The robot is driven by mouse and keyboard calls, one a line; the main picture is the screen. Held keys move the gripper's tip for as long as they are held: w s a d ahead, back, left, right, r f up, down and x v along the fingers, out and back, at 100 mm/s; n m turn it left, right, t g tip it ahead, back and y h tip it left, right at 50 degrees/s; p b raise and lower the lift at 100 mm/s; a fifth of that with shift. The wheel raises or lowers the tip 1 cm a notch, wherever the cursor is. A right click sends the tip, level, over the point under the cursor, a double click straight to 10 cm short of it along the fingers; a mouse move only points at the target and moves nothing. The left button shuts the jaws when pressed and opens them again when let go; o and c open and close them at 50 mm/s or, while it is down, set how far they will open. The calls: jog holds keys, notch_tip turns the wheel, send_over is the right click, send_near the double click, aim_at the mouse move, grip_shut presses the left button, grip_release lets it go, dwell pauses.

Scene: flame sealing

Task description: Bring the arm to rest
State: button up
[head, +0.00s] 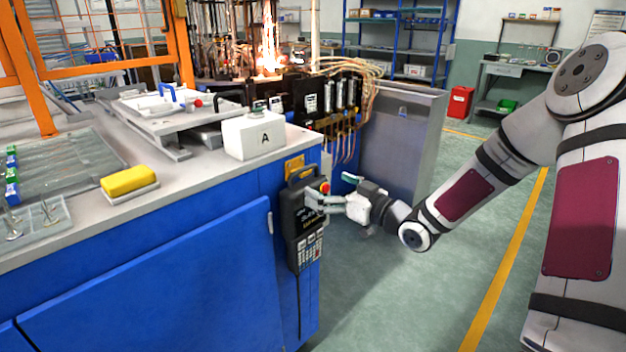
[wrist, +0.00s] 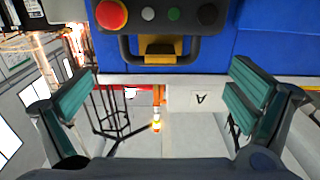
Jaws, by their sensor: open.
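My gripper (head: 332,200) is in front of the blue cabinet's right end, close to the black teach pendant (head: 303,222) that hangs there. In the wrist view my gripper (wrist: 157,98) has its two green-padded fingers wide apart with nothing between them. The pendant (wrist: 165,18) shows at the top of the wrist view, with a red button, several smaller buttons and a handle. It hangs by a yellow bracket (head: 294,167). In the head view the fingers overlap the pendant's right edge; whether they touch it I cannot tell.
The blue cabinet (head: 170,270) carries a white box marked A (head: 254,136), a yellow sponge (head: 129,180) and a metal fixture (head: 170,118). Flames (head: 268,50) burn behind. A grey panel (head: 400,145) stands beyond my gripper. The green floor (head: 420,290) is clear on the right.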

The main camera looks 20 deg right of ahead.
jog(key=s+d+r+m+g+h, duration=0.2)
jog(key=s+d+g+h, duration=0.15)
jog(key=s+h, duration=0.4)
jog(key=s+d+r+m+g+h, duration=0.15)
jog(key=s+g+h, duration=0.35)
jog(key=s, duration=0.6)
jog(key=s+a+r+m+g+y, duration=0.1)
jog(key=s+a+r+g+y, duration=0.2)
jog(key=s, duration=1.1)
jog(key=s+a+m+g+y, duration=0.1)
jog(key=s+a+m+g, duration=0.3)
jog(key=s, duration=0.9)
notch_tip(320, 180, up, 19)
jog(key=a+n+t+p, duration=0.1)
jog(key=t+p, duration=0.3)
jog(key=p, duration=1.3)
jog(key=shift+w+f+n, duration=0.15)
jog(key=shift+w+n, duration=0.05)
jog(key=shift+n, duration=0.55)
jog(key=shift+w+h, duration=0.1)
jog(key=shift+h, duration=0.15)
